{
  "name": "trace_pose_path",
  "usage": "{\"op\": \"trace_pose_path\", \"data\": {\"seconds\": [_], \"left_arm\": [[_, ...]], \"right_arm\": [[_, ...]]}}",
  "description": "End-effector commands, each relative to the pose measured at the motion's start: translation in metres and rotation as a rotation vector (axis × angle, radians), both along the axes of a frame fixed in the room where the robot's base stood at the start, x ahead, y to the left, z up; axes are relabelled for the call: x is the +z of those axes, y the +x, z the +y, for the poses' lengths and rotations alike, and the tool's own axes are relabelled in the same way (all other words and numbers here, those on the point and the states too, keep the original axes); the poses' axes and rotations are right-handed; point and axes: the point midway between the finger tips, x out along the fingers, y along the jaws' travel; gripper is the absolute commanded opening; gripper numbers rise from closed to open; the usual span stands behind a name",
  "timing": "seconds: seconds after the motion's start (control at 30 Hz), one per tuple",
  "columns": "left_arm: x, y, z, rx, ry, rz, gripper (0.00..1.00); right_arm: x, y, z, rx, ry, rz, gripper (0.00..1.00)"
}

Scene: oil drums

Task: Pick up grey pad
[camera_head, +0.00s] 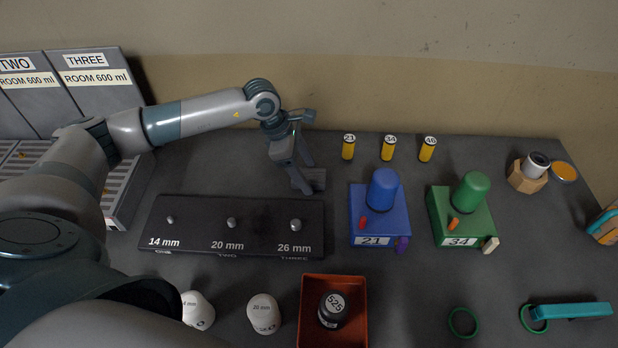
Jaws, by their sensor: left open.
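My left arm reaches in from the left, and its open gripper (305,175) points down near the back of the table, behind the black size board. A small dark grey block, which looks like the grey pad (317,179), lies on the table at the fingertips. The fingers partly cover it, and I cannot tell whether they touch it or stand around it. My right gripper is not in view.
The black board (190,236) with three knobs is just in front. A blue unit (380,220) and a green unit (465,217) stand to the right, with several yellow cylinders (388,148) behind. A red tray (360,325) is at the front. Grey bins (105,90) stand back left.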

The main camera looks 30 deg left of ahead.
Motion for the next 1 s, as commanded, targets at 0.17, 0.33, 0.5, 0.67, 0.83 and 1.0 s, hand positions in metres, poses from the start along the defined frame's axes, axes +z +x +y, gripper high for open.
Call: {"op": "trace_pose_path", "data": {"seconds": [0.17,0.33,0.5,0.67,0.83,1.0], "left_arm": [[-0.0015,0.0,0.0,0.0,0.0,0.0,0.65],[-0.0025,0.0,0.0,0.0,0.0,0.0,0.65],[-0.0036,0.0,0.0,0.0,0.0,0.0,0.65],[-0.0045,-0.0001,0.0,0.0,0.0,0.0,0.65],[-0.0047,0.0,0.0001,0.0,0.0,0.0,0.65],[-0.0045,0.0,0.0001,0.0,0.0,0.0,0.65]], "right_arm": [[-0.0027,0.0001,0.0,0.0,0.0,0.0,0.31],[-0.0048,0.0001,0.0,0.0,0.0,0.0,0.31],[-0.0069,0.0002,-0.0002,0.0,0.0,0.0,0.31],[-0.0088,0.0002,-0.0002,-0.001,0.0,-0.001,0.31],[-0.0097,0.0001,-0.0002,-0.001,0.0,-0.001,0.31],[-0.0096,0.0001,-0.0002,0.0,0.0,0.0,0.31]]}}
